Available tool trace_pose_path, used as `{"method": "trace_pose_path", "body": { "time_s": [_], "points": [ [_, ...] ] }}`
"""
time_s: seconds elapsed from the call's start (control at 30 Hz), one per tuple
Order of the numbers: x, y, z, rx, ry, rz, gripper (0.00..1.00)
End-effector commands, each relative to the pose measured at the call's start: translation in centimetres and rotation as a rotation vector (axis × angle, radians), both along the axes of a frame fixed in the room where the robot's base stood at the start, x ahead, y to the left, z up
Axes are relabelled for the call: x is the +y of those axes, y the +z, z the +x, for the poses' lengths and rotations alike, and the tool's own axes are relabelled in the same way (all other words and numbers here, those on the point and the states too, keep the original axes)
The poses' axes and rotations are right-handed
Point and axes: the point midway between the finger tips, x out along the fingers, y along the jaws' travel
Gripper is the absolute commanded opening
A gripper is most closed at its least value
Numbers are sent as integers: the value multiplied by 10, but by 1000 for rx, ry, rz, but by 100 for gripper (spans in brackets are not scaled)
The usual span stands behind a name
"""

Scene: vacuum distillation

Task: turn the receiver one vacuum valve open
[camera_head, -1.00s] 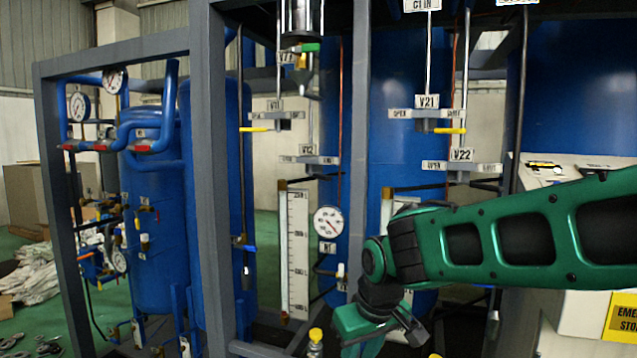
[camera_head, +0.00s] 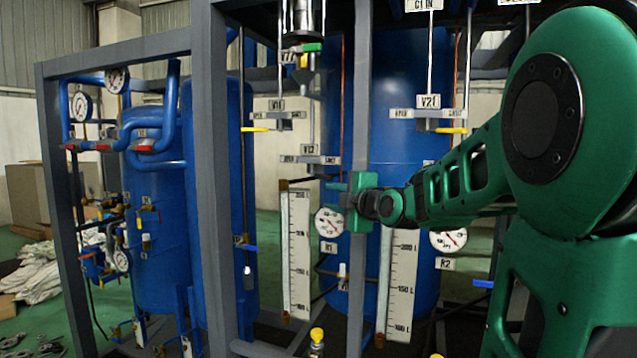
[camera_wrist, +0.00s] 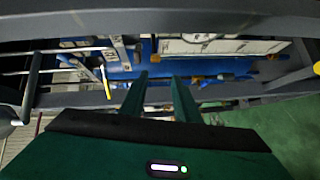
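Receiver one's side carries a label R1 (camera_head: 328,247) under a round gauge (camera_head: 328,221), in front of a blue tank. Above it are a V12 plate (camera_head: 310,160) and, higher, a V11 plate (camera_head: 276,115) with a yellow handle (camera_head: 254,129) pointing left. I cannot tell which valve is the receiver one vacuum valve. My gripper (camera_head: 350,200) is in front of the frame post, just right of the R1 gauge and below V12. In the wrist view its two fingers (camera_wrist: 160,80) are apart with nothing between them. A yellow handle (camera_wrist: 106,80) shows left of them.
A grey upright post (camera_head: 361,80) stands close by my gripper. Two white scales flank the post, the left scale (camera_head: 299,255) and the right scale (camera_head: 397,285). A V21 plate (camera_head: 428,114) with a yellow handle is to the right. Green floor shows below.

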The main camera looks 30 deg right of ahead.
Motion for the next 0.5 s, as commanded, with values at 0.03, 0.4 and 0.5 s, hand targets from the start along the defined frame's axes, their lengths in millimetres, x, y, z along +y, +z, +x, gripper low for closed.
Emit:
{"method": "trace_pose_path", "body": {
  "time_s": [0.03, 0.4, 0.5],
  "points": [
    [-10, 11, 0, -31, -9, -50, 29],
    [-27, 33, 19, -90, -21, -166, 29],
    [-30, 32, 35, -91, -21, -164, 29]
  ]
}}
